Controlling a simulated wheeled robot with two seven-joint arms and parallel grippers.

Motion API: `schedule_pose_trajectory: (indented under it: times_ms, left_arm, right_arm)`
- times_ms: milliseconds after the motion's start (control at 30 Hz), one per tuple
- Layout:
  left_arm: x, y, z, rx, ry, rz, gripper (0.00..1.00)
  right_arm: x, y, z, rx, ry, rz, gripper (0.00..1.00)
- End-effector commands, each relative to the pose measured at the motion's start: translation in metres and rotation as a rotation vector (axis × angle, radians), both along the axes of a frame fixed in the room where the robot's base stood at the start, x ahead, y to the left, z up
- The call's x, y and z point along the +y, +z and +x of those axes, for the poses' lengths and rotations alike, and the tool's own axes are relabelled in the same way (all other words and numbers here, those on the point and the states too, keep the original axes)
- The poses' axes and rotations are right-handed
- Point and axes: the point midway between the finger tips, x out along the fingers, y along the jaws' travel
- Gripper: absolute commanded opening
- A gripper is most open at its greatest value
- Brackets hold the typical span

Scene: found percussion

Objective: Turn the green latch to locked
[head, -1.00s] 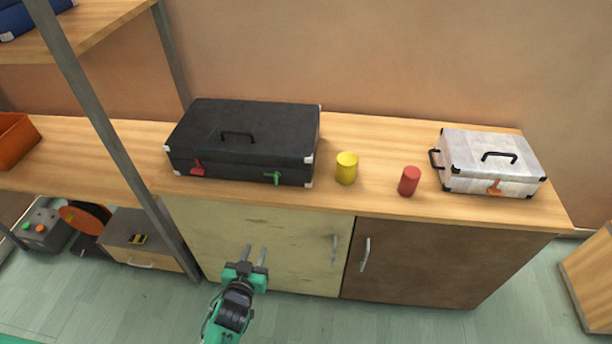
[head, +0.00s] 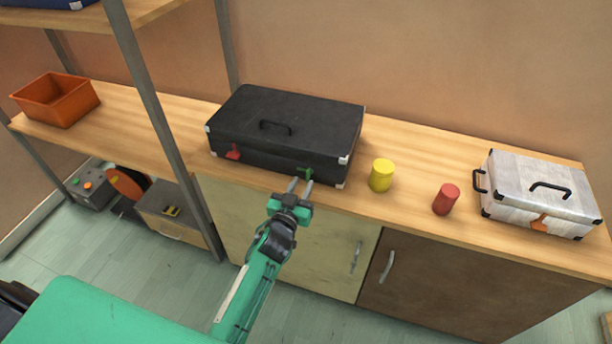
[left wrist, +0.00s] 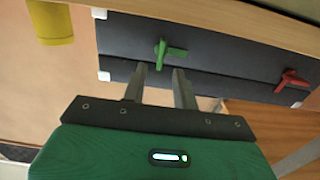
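The green latch (head: 306,171) is on the front of the black case (head: 290,150), near its right end. It also shows in the left wrist view (left wrist: 169,52), where it has a long part along the case front and a lever slanting across it. My left gripper (head: 301,184) is just in front of the latch, with its two fingers apart and nothing between them. In the left wrist view the fingertips (left wrist: 160,68) point at the latch; I cannot tell whether they touch it. My right gripper is not in view.
A red latch (head: 233,152) is on the same case front, to the left. A yellow cylinder (head: 382,175), a red cylinder (head: 446,199) and a white case (head: 540,190) stand to the right on the counter. A shelf post (head: 150,90) rises left of the black case.

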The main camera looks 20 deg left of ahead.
Motion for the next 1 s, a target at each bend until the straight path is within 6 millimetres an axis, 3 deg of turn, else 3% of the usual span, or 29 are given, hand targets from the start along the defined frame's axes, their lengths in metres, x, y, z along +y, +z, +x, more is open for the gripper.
schedule_pose_trajectory:
  times_ms: [100,300,667,833,1000]
  left_arm:
    - [-0.001,0.001,0.019,-0.001,0.000,-0.001,0.29]
    - [-0.002,0.000,0.037,0.000,0.000,0.000,0.29]
    - [-0.002,0.000,0.041,0.000,0.000,-0.001,0.29]
    - [-0.002,0.000,0.041,0.000,0.000,-0.001,0.00]
    - [-0.002,0.000,0.041,0.000,0.000,0.000,0.00]
  right_arm:
    - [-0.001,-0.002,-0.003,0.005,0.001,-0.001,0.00]
    - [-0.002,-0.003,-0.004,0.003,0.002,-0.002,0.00]
    - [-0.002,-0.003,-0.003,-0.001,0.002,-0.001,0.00]
    - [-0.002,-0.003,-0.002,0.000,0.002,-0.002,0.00]
    - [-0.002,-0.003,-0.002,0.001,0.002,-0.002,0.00]
